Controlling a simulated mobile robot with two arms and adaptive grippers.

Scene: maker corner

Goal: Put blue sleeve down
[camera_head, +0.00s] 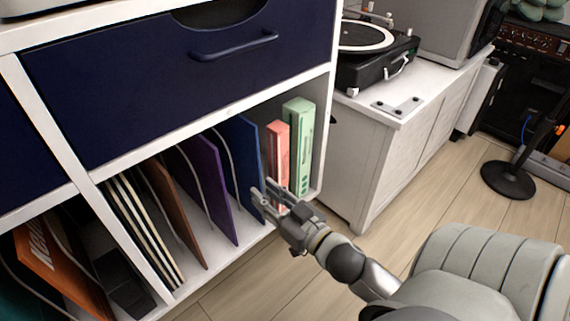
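The blue sleeve (237,160) stands upright and slightly tilted in the lower shelf compartment, between a thin wire divider and the pink box. Its lower front corner reaches the shelf's front edge. My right gripper (265,190) is at the sleeve's front edge, low down. Its two fingertips show apart, one on each side of that edge, and look open; contact with the sleeve cannot be made out. My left gripper is not in view.
A purple sleeve (205,185), a brown sleeve (172,205) and several pale sleeves (146,235) stand to the left. A pink box (277,150) and a green box (299,145) stand to the right. The dark drawer (150,75) is above. Open floor (400,215) lies right.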

